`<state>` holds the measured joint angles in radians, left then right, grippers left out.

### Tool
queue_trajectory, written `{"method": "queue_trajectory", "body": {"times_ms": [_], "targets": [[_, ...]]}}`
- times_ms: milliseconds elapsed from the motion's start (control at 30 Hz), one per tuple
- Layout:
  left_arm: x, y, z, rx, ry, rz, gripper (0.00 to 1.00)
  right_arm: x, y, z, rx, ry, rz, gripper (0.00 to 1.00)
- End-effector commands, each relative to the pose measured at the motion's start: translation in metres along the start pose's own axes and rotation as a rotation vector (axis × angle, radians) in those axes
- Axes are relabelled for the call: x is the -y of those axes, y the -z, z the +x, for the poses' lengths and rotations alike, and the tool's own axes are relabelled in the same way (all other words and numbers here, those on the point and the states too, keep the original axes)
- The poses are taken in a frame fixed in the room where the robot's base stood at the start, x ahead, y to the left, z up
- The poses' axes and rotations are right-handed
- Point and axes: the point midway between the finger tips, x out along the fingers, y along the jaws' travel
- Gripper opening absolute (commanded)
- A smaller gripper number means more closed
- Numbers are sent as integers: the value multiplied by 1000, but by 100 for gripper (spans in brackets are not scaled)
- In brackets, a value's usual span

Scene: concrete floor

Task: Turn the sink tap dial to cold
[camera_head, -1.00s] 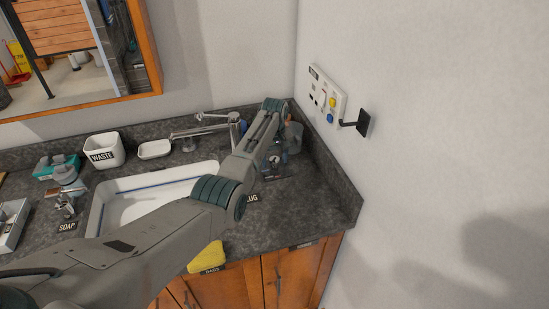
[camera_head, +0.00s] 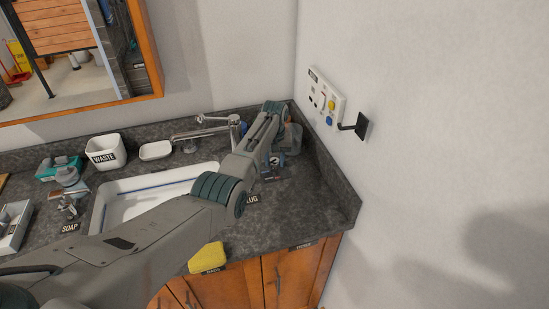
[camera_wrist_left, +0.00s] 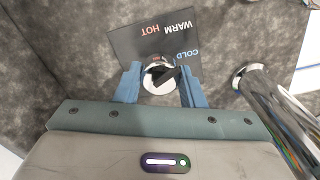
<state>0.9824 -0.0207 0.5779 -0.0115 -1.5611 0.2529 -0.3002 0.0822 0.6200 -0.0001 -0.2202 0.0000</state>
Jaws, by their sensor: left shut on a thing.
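The tap dial (camera_wrist_left: 160,80) is a round chrome knob with a dark bar across its top, seen in the left wrist view. A dark label plate (camera_wrist_left: 128,43) beside the dial reads HOT, WARM and COLD, upside down in this view. My left gripper (camera_wrist_left: 160,74) has its two blue fingers closed on either side of the dial. In the head view the left gripper (camera_head: 272,167) is low over the counter right of the sink, and my arm partly hides this area. My right gripper is not in view.
A chrome tap (camera_head: 207,130) stands behind the white sink (camera_head: 98,217), and its pipe (camera_wrist_left: 268,95) is close right of the gripper in the wrist view. A waste bin (camera_head: 105,152), soap dish (camera_head: 155,150) and yellow sponge (camera_head: 207,258) are nearby. A wall hook (camera_head: 361,126) sticks out at right.

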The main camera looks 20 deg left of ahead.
Motion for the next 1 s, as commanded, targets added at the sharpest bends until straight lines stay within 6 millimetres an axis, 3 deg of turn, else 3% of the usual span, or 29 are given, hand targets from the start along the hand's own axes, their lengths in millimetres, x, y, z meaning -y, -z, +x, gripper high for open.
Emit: {"method": "queue_trajectory", "body": {"times_ms": [500,1000], "targets": [[0,1,-2,-2,-1,359,13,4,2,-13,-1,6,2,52],[0,1,-1,-3,0,444,13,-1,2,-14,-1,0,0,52]]}}
